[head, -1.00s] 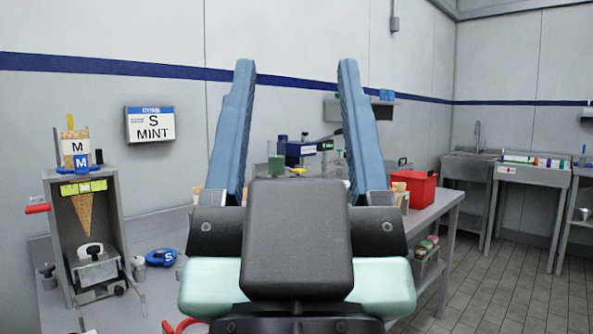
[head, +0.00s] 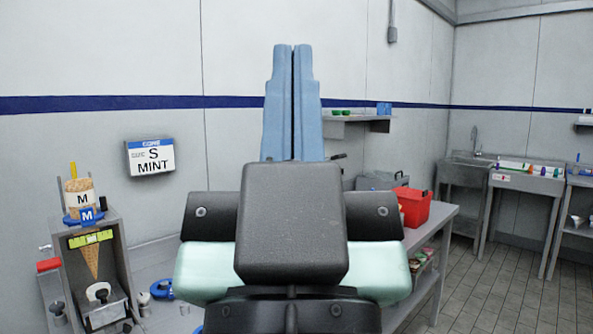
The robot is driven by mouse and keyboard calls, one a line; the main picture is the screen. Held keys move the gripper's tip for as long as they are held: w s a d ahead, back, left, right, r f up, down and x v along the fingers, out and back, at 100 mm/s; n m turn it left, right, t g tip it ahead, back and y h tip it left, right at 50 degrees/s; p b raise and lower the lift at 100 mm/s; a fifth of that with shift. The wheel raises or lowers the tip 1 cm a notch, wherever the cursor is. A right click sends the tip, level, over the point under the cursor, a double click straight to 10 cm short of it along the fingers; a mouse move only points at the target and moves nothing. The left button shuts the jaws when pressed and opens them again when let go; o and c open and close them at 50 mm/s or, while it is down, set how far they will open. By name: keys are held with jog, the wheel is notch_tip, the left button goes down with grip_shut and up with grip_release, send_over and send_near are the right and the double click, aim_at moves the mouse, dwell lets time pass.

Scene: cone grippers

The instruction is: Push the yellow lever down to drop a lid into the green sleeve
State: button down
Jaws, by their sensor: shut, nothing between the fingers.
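My gripper (head: 293,52) stands upright in the middle of the head view, its two blue fingers shut together with nothing between them. It hides much of the bench and wall behind it. I cannot make out the yellow lever for certain or any green sleeve now; the part of the bench where a green piece stood earlier is behind my gripper.
A grey cone stand (head: 121,262) with a red handle (head: 48,265) and a blue "M" tag (head: 88,216) is at the left. A sign (head: 151,157) reads S MINT. A red box (head: 412,208) stands on the bench's right end. Sinks (head: 465,172) and open floor lie at the right.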

notch_tip(320, 180, up, 12)
jog(key=p, duration=0.9)
jog(key=shift+f, duration=0.15)
